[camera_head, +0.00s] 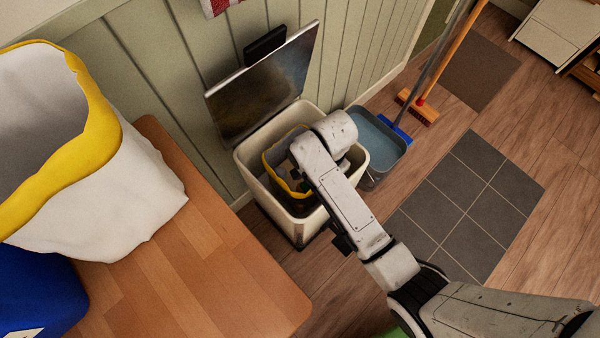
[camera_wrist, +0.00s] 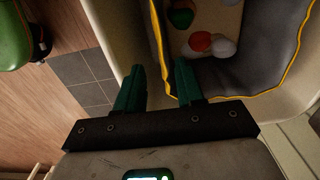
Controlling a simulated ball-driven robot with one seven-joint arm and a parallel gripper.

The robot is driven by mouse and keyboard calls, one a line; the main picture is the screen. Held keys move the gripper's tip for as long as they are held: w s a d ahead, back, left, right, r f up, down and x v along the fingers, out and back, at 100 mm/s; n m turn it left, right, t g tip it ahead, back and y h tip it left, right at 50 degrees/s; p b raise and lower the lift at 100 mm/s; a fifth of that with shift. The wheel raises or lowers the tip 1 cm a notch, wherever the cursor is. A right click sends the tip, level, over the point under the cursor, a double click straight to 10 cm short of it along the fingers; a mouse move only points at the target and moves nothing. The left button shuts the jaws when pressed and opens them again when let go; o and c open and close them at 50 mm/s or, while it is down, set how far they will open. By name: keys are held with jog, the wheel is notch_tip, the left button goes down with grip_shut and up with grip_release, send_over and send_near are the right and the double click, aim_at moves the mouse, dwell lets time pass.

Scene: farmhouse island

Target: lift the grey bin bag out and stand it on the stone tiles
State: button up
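The grey bin bag (camera_head: 275,185) with a yellow rim sits inside a cream bin (camera_head: 245,165) whose lid (camera_head: 262,90) is open. In the wrist view the grey bag (camera_wrist: 285,75) holds red, white and green bits of rubbish. My gripper (camera_wrist: 155,75) is open over the bin, its two green fingers apart on either side of the bag's near-left yellow edge in the picture. Whether they reach down past the rim is unclear. In the head view my arm hides the gripper and part of the bag. The stone tiles (camera_head: 472,200) lie bare on the floor, right of the bin.
A blue-grey bucket (camera_head: 385,150) stands close right of the bin, with a broom (camera_head: 418,108) beyond it. A wooden table (camera_head: 215,285) at left carries a white bag (camera_head: 120,205) with a yellow rim and a blue object (camera_head: 35,295). A panelled wall is behind.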

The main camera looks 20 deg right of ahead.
notch_tip(320, 180, down, 8)
jog(key=shift+b, duration=1.1)
jog(key=shift+c, duration=0.4)
grip_shut()
jog(key=shift+w, duration=0.1)
